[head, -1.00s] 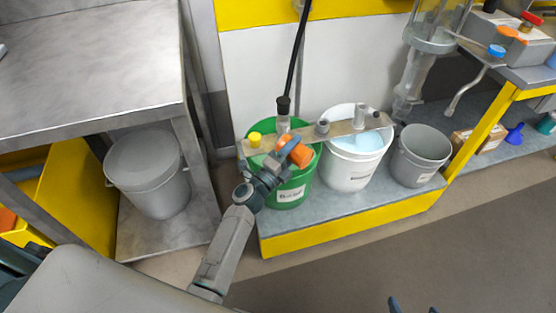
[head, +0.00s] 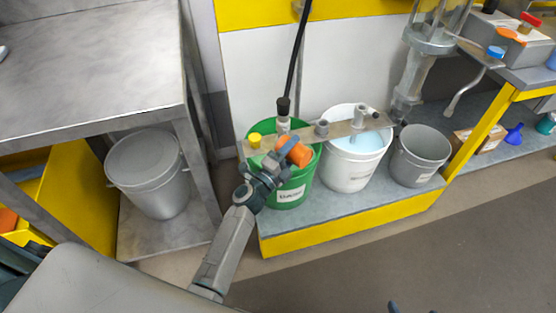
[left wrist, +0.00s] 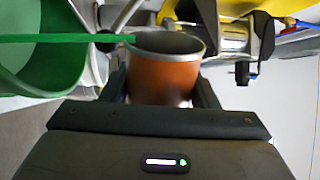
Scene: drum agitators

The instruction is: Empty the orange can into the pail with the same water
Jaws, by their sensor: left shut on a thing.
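My left gripper (head: 284,152) is shut on the orange can (head: 298,154). It holds the can tilted, over the front right part of the green pail (head: 290,195). In the left wrist view the can (left wrist: 165,75) sits between the fingers, with its grey rim and dark inside showing. Its contents cannot be made out. The green pail (left wrist: 35,60) is at the left there. The green pail's inside is mostly hidden in the head view. A white pail (head: 348,172) beside it holds pale blue liquid (head: 366,143). My right gripper (head: 412,307) shows only two separated tips at the bottom edge.
A bar (head: 345,128) with fittings crosses above the green and white pails. A yellow cap (head: 254,140) is at its left end. A grey pail (head: 420,157) stands to the right. The floor in front is clear.

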